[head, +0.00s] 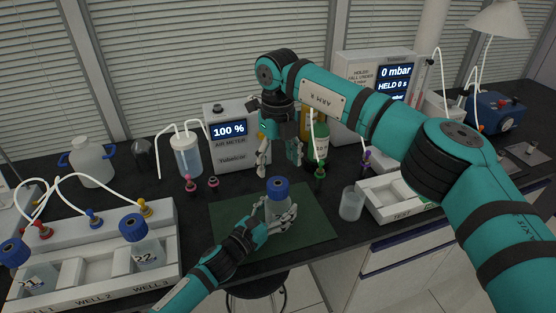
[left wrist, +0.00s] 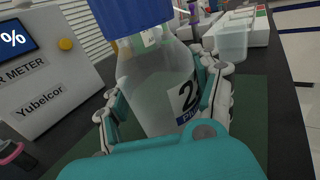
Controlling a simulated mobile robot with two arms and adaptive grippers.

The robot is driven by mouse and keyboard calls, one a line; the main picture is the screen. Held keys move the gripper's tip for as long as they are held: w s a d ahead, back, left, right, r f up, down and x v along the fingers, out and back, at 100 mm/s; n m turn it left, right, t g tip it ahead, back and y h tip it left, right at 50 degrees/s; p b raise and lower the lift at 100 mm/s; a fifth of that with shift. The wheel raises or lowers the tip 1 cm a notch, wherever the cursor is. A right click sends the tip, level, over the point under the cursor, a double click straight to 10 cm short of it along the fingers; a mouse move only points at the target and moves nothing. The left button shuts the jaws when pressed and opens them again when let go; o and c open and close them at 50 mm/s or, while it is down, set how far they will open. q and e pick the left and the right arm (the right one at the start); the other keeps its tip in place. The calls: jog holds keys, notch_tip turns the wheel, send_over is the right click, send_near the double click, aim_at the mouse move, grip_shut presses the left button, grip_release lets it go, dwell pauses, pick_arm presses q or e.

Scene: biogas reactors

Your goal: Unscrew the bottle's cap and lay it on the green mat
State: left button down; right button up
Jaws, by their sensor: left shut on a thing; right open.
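A clear bottle with a "2" label (left wrist: 158,88) stands upright over the green mat (head: 230,215), its blue cap (head: 278,186) on top. The cap also fills the top of the left wrist view (left wrist: 132,14). My left gripper (head: 276,213) is shut around the bottle's body, one finger on each side. The fingers hide part of the bottle's lower body in the head view. My right gripper (head: 280,158) is open and empty, fingers pointing down, behind and above the cap, apart from it.
An air meter (head: 230,135) stands behind the mat. A green bottle (head: 320,145) is close behind my right gripper. A clear cup (head: 351,203) and white tray (head: 400,195) are right of the mat. A white well rack (head: 95,255) with two blue-capped bottles is left. The mat's right part is bare.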

aim_at(278, 186)
jog(key=m, duration=0.7)
jog(key=shift+m, duration=0.4)
jog(key=m, duration=0.4)
jog(key=shift+m, duration=0.3)
jog(key=m, duration=1.2)
jog(key=shift+m, duration=0.4)
jog(key=shift+f+m, duration=0.3)
jog(key=shift+f, duration=3.75)
